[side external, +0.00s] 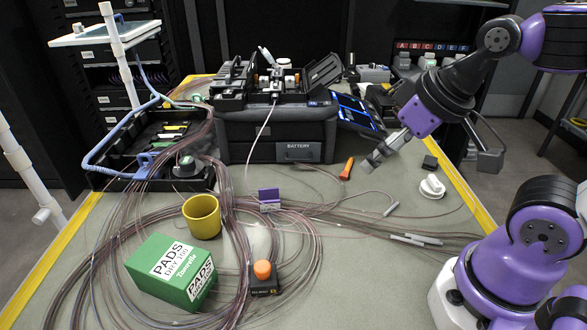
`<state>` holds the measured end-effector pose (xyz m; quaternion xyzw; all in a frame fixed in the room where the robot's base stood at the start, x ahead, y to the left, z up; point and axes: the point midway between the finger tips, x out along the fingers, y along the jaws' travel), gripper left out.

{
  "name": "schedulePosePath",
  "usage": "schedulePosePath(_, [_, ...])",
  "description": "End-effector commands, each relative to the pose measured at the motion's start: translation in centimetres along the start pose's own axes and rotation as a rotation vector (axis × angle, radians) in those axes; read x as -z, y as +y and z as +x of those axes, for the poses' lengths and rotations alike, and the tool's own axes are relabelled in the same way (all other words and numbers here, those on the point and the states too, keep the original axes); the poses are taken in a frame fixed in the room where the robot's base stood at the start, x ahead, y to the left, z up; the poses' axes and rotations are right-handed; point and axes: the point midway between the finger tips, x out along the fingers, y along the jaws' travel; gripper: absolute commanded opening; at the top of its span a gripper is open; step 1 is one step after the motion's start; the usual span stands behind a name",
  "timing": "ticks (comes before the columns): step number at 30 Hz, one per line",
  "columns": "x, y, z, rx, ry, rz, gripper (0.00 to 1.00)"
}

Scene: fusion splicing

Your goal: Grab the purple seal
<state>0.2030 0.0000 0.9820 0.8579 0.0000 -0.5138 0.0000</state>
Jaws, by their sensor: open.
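The purple seal (268,196) is a small purple piece standing near the middle of the bench, at the edge of the coiled fibres. A pale label-like strip shows at its lower front. My gripper (372,164) hangs above the bench to the right of the purple seal and farther back, in front of the splicer's right side. It is open, points down and left, and is empty. A clear gap separates it from the seal.
A green pads box (172,270), a yellow cup (202,217) and an orange-topped black block (263,278) stand among loose fibre coils. The black splicer case (277,140) is behind. A white round item (432,186) lies right.

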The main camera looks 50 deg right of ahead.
Motion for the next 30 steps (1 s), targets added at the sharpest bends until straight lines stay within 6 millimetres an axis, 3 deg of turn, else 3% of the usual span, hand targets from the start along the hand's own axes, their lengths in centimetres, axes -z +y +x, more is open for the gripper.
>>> schedulePosePath(8, [0.3,-0.1,0.1,0.004,-0.005,-0.017,0.85])
schedulePosePath(13, [3.0,-0.7,1.5,0.05,-0.054,-0.175,0.85])
schedulePosePath(17, [6.3,-1.4,4.3,0.133,-0.095,-0.386,0.85])
schedulePosePath(21, [9.0,-1.7,8.4,0.242,-0.113,-0.593,0.85])
schedulePosePath(25, [10.2,-1.8,11.7,0.327,-0.107,-0.73,0.85])
schedulePosePath(30, [10.7,-1.9,14.0,0.386,-0.094,-0.817,0.85])
